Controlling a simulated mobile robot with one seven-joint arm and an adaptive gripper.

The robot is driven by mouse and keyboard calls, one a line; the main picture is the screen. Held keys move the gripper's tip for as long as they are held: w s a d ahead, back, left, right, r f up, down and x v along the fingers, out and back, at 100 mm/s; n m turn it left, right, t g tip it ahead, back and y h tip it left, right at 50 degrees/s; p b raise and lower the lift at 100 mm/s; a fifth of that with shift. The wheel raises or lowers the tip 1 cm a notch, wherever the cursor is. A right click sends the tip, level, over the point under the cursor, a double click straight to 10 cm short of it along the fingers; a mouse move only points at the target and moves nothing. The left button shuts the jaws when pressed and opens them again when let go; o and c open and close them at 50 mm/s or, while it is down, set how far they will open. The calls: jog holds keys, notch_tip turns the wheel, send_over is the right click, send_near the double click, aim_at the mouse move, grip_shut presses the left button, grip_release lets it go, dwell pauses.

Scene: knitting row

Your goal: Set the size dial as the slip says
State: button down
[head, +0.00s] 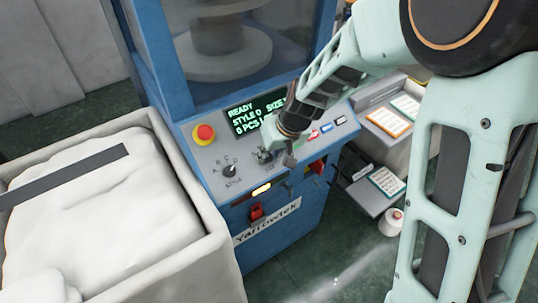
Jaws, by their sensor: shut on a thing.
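My gripper (276,155) reaches down to the sloped grey control panel of the blue machine (285,227). It is shut on the size dial (264,157), which is mostly hidden by the fingers, so its pointer and marks cannot be read. The style dial (230,170), a dark knob with letters around it, is just left of my gripper. The green-on-black display (243,117) reads READY, STYLE D, SIZE and PCS; my arm covers the size value. Several printed cards lie at the right, one orange-edged (388,122), one teal-edged (386,181); their text is too small to read.
A red stop button (204,133) on a yellow base sits at the panel's upper left. A bin of white cloth (140,267) stands at the left. A white cone (391,222) is on the green floor at the right. Red switches are on the machine's front.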

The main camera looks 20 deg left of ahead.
jog(key=m+b, duration=0.1)
jog(key=m, duration=0.1)
jog(key=m+y+b, duration=0.1)
jog(key=m+b, duration=0.1)
jog(key=shift+w+d+f+b, duration=0.15)
jog(key=shift+f+b, duration=0.05)
jog(key=shift+b, duration=0.1)
jog(key=shift+r+m+g+y+b, duration=0.1)
jog(key=shift+m+g+y+b, duration=0.4)
jog(key=shift+m+b, duration=1.15)
jog(key=shift+m+p, duration=0.35)
jog(key=shift+m, duration=0.1)
jog(key=c, duration=1.7)
grip_release()
jog(key=shift+r, duration=0.15)
jog(key=v, duration=1.1)
jog(key=shift+s+d+r, duration=0.2)
jog(key=shift+d+r, duration=0.1)
